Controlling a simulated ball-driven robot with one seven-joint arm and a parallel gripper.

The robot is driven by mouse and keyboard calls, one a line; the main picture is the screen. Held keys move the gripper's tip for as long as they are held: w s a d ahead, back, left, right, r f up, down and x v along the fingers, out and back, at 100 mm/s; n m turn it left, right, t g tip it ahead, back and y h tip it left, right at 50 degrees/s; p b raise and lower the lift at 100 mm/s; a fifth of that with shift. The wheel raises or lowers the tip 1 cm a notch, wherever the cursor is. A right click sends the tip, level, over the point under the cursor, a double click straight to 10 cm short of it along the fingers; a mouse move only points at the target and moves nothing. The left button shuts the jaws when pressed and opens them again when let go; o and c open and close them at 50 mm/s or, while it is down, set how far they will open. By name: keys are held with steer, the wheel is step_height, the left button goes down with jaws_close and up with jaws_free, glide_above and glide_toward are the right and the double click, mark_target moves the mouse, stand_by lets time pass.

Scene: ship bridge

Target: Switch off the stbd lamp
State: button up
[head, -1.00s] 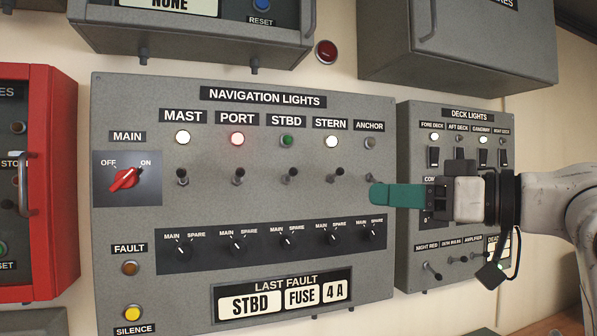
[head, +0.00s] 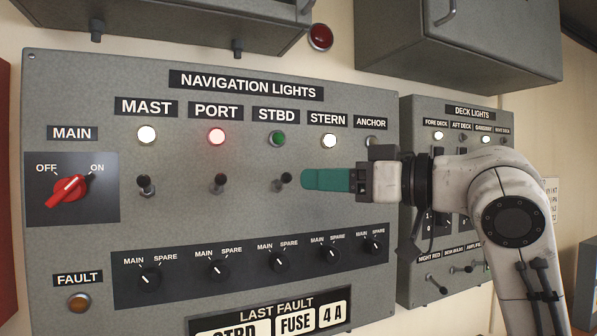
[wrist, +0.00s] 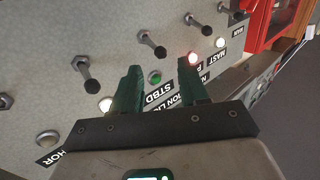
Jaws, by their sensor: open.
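The STBD lamp (head: 278,139) is dark green and looks dim beside the brighter lamps; it also shows in the wrist view (wrist: 154,78). Its toggle lever (head: 283,183) stands below it, with the knob sticking out of the panel. In the wrist view the STBD lever (wrist: 153,46) lies beyond the fingertips, roughly in line with the gap. My gripper (head: 306,180) is open and empty, its green fingers just right of the STBD lever in the head view. In the wrist view my gripper (wrist: 158,68) has its fingers apart. The STERN lever (wrist: 88,77) is hidden behind my gripper in the head view.
The PORT lever (head: 219,183) and MAST lever (head: 146,185) stand left of the STBD lever. Rotary MAIN/SPARE knobs (head: 279,261) sit below. The red main switch (head: 67,188) is at left. The deck lights panel (head: 470,115) is at right, partly behind my arm.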

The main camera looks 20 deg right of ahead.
mark_target(282, 182)
steer(key=shift+p+x, duration=0.45)
steer(key=shift+x, duration=2)
steer(key=shift+c, duration=0.4)
jaws_close()
